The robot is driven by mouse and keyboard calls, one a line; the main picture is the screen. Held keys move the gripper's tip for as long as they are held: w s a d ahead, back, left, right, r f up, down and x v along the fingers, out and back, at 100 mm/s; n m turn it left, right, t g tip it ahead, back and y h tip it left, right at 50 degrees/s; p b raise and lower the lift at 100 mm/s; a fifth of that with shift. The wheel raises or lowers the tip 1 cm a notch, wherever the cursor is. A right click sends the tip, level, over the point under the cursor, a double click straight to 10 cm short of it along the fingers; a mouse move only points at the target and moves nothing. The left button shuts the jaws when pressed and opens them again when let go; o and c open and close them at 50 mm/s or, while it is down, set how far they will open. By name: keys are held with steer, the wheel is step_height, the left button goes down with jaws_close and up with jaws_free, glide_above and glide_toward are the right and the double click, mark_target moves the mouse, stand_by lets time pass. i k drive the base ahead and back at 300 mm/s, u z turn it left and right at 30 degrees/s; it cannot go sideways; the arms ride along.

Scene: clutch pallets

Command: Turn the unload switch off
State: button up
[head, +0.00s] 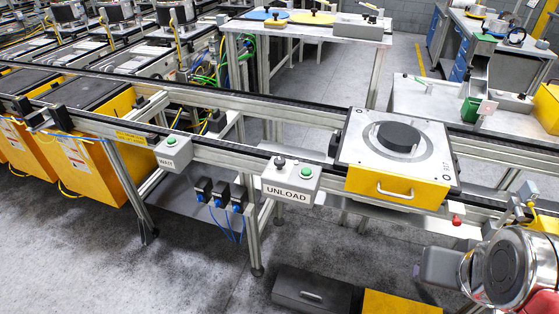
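The unload control box (290,182) is a light grey box labelled UNLOAD on the front rail of the conveyor, near the picture's middle. On its top are a small black rotary switch (280,162) at the left and a green button (306,172) at the right. The switch is too small to tell which way it is turned. Part of my arm shows at the lower right, well apart from the box. No gripper fingers can be made out there.
A yellow-fronted pallet (397,187) with a black disc sits on the conveyor right of the box. A WAIT box (173,151) with a green button is further left. The floor (190,270) in front is clear at left.

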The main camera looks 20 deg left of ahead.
mark_target(280, 162)
steer(key=u, duration=3.05)
steer(key=i, duration=0.6)
steer(key=u, duration=0.1)
